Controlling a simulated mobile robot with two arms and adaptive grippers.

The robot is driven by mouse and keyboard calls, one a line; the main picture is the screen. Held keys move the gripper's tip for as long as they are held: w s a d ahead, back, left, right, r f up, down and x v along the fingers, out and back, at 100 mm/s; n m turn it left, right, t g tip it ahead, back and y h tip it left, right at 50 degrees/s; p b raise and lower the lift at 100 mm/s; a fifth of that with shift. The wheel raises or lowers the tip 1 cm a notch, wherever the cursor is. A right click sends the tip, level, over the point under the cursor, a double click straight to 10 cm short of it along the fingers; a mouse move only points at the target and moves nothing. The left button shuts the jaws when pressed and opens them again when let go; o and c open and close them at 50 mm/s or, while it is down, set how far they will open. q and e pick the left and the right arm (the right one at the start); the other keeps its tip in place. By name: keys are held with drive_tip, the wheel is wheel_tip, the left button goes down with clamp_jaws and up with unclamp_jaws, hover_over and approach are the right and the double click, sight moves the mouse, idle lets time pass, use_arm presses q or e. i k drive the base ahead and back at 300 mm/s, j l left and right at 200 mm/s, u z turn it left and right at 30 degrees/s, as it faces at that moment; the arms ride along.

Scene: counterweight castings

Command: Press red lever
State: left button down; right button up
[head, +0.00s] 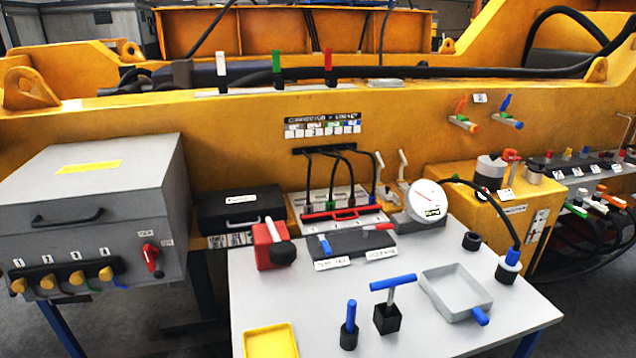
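A red upright lever (328,64) stands on the ledge of the yellow machine, right of a green lever (276,65) and a white lever (221,68). Other red handles also show. A red rotary handle (151,258) is on the front of the grey box at left. A red-tipped handle (378,228) lies at the black block on the table. I cannot tell from the picture alone which one the task names. Neither of my grippers is in view.
The grey table (420,335) holds a red block with a black knob (271,247), a blue T-handle (393,283), a grey tray (452,293), a yellow tray (270,342) and a round gauge (427,201). Black cables run along the yellow machine (240,125). A grey box (100,190) stands left.

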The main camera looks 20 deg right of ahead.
sight(384, 225)
drive_tip(key=i+l+z, duration=0.15)
drive_tip(key=l, duration=0.15)
drive_tip(key=l+z, duration=0.15)
drive_tip(key=l, duration=0.2)
drive_tip(key=i+l+z, duration=0.15)
drive_tip(key=l+u, duration=0.45)
drive_tip(key=k+l+u, duration=0.1)
drive_tip(key=l+u, duration=0.35)
drive_tip(key=l, duration=0.2)
drive_tip(key=k+l+u, duration=0.2)
drive_tip(key=l+u, duration=0.2)
drive_tip(key=l, duration=0.1)
